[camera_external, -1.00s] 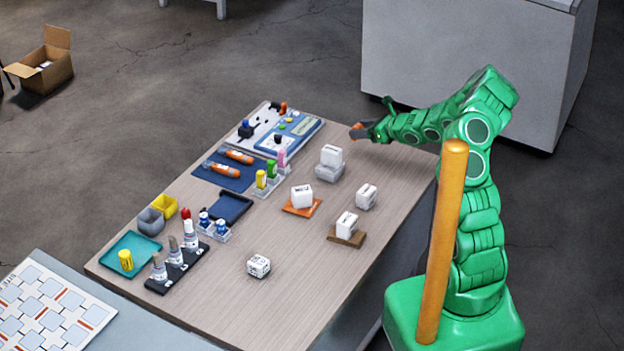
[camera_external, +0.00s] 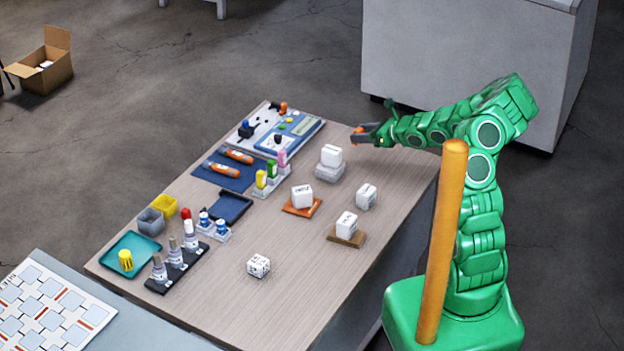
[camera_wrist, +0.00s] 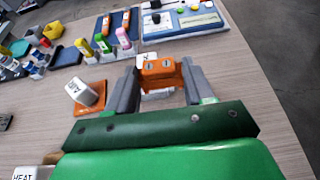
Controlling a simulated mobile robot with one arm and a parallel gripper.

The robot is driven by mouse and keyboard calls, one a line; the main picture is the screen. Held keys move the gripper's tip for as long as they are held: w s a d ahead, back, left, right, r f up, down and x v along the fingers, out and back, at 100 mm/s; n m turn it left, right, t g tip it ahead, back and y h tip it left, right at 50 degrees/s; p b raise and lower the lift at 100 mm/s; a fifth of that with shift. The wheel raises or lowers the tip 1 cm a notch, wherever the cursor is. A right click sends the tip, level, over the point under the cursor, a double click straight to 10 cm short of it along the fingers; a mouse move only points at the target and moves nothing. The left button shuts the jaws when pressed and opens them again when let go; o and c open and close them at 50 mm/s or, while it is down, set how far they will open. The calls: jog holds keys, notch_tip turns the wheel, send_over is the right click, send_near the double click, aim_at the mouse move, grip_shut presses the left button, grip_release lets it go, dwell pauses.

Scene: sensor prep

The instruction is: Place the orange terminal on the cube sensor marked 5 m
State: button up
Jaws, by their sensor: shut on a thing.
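My gripper (camera_external: 364,134) is shut on the orange terminal (camera_wrist: 160,73), holding it above the far right part of the table. In the external view the terminal (camera_external: 357,130) shows small at the fingertips. White cube sensors stand below and nearer: one on a clear block (camera_external: 331,156), one on an orange mat (camera_external: 302,196), one on a brown mat (camera_external: 347,224), one on bare table (camera_external: 366,196) and one near the front (camera_external: 259,266). Their marks are too small to read in the external view, so I cannot tell which is 5 m. The terminal partly hides a white thing behind it in the wrist view.
A blue tray with orange tubes (camera_external: 230,178), a panel board (camera_external: 300,131), colored bottles in racks (camera_external: 270,175) and a teal tray (camera_external: 112,265) line the left side. The table's front right is clear.

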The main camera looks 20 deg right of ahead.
jog(key=s+a+n+g+y, duration=0.2)
jog(key=s+a+n+g, duration=0.15)
jog(key=a, duration=0.95)
jog(key=n+g+y, duration=0.1)
jog(key=n+g, duration=0.9)
jog(key=g, duration=0.1)
send_over(264, 258)
jog(key=f, duration=0.1)
jog(key=shift+g, duration=0.25)
jog(key=shift+f, duration=3.75)
jog(key=shift+a+f, duration=0.1)
jog(key=shift+f, duration=0.05)
jog(key=o, duration=1)
